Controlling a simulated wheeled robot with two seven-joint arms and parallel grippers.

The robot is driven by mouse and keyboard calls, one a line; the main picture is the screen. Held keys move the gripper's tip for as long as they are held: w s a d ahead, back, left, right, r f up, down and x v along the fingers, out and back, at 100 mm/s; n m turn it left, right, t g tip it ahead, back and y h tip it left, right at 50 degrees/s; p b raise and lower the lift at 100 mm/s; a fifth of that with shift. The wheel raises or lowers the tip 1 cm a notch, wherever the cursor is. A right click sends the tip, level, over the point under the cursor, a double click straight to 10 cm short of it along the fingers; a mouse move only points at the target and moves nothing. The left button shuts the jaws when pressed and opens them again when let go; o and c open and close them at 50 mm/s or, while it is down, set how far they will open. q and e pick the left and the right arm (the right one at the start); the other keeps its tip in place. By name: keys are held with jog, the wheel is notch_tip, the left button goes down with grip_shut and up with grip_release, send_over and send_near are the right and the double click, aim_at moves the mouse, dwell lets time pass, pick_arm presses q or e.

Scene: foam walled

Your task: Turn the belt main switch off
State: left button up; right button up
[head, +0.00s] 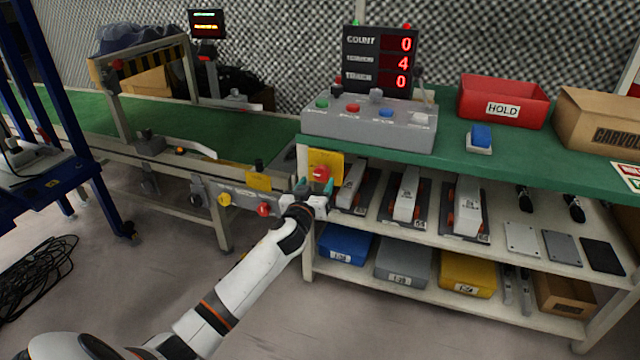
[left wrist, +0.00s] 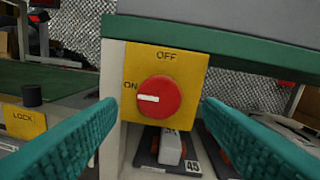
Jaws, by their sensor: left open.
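The belt main switch is a red round knob (left wrist: 159,97) on a yellow plate (left wrist: 190,70) marked OFF at the top and ON at the left. The knob's white mark lies level, toward ON. In the head view the red knob (head: 321,173) shows on its yellow plate at the bench's left end. My left gripper (head: 302,186) is in front of the plate. In the left wrist view its two teal fingers (left wrist: 160,130) are wide open on either side of the knob, apart from it, with nothing between them. My right gripper is not in view.
A green conveyor (head: 230,132) with a yellow LOCK plate (left wrist: 22,122) lies left of the switch. The grey button box (head: 368,124) and red HOLD bin (head: 503,101) stand on the green bench above. Shelves below hold tools and boxes. Cables (head: 40,275) lie on the floor at left.

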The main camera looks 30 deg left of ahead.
aim_at(321, 176)
pick_arm(q)
jog(key=shift+b+x, duration=0.4)
jog(key=shift+x, duration=1.45)
jog(key=shift+c, duration=0.5)
jog(key=c, duration=0.9)
